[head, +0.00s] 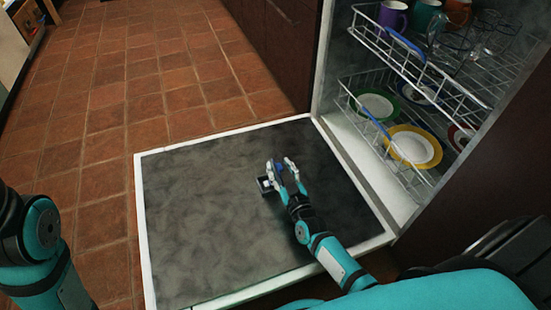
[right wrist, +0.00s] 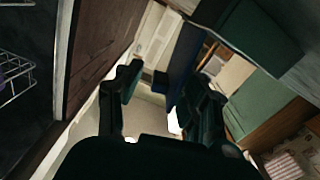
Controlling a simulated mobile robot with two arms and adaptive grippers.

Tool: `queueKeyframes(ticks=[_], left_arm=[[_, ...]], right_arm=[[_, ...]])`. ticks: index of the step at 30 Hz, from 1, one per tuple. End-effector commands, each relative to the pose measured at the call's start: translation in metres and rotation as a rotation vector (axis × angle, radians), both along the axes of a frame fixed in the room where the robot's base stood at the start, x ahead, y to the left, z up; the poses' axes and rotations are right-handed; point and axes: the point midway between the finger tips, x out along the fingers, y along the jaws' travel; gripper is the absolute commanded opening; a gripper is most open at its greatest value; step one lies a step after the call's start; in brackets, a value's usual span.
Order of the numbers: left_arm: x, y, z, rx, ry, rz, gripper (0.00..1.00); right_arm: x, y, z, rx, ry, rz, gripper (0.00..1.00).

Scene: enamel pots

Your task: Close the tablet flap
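The tablet compartment (head: 265,184) is a small grey box on the inner face of the lowered dishwasher door (head: 190,220). My right gripper (head: 281,165) is just beside it, low over the door, with its fingers apart. A small blue piece, which may be the flap, shows between the fingers in the head view. In the right wrist view, a dark blue panel (right wrist: 183,62) rises between the fingers of the right gripper (right wrist: 165,90). Whether the fingers touch it cannot be told. The flap's hinge is hidden. My left arm shows at the left edge, but its gripper is out of view.
The upper rack (head: 425,70) holds mugs and glasses. The lower rack (head: 380,125) holds several plates, including a yellow-rimmed plate (head: 413,146). Dark cabinets (head: 275,45) stand behind the door. The tiled floor (head: 90,130) to the left is clear.

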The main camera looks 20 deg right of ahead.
Motion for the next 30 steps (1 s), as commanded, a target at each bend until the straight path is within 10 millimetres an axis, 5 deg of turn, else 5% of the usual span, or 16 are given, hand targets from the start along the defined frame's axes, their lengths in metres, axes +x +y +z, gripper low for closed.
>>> queueKeyframes(ticks=[11,20,30], left_arm=[[-0.0044,0.0010,0.0018,-0.005,-0.013,-0.002,0.40],[-0.0021,0.0004,0.0013,-0.003,-0.007,-0.001,0.40],[0.0012,-0.0004,0.0001,-0.001,0.002,-0.001,0.40]], right_arm=[[0.0007,0.0004,0.0004,0.000,0.000,0.000,0.38],[0.0006,0.0003,0.0002,0.000,0.000,-0.001,0.01],[0.0005,-0.0010,0.0005,-0.004,0.000,-0.003,0.00]])
